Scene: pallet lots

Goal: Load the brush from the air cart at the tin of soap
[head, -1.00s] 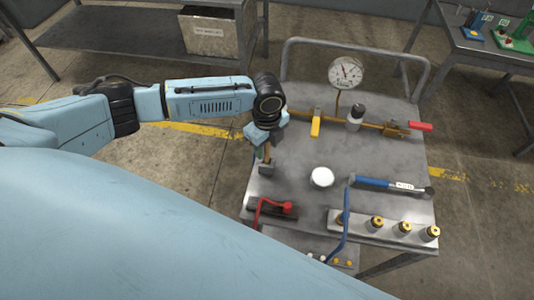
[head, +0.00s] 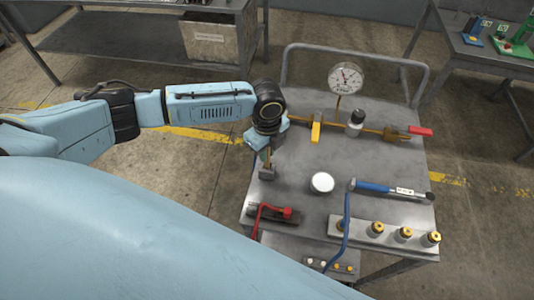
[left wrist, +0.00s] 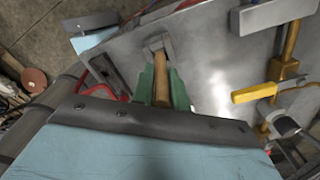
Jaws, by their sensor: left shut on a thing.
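My left gripper (head: 266,148) is over the left side of the grey air cart (head: 300,160). It is shut on the wooden handle of the brush (left wrist: 161,86), between green fingers in the left wrist view. A grey block (head: 267,173) shows at the handle's lower end. I cannot tell whether it is the brush head or a holder, or whether it touches the cart top. The tin of soap (head: 322,182), round with a white top, stands on the cart to the right of the gripper, apart from it. My right gripper is not in view.
A pressure gauge (head: 345,78) and a brass pipe with a yellow lever (head: 316,131) stand at the cart's back. A blue-handled tool (head: 373,186), a red lever (head: 287,212) and a row of brass fittings (head: 377,229) surround the tin. Bare cart top lies between gripper and tin.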

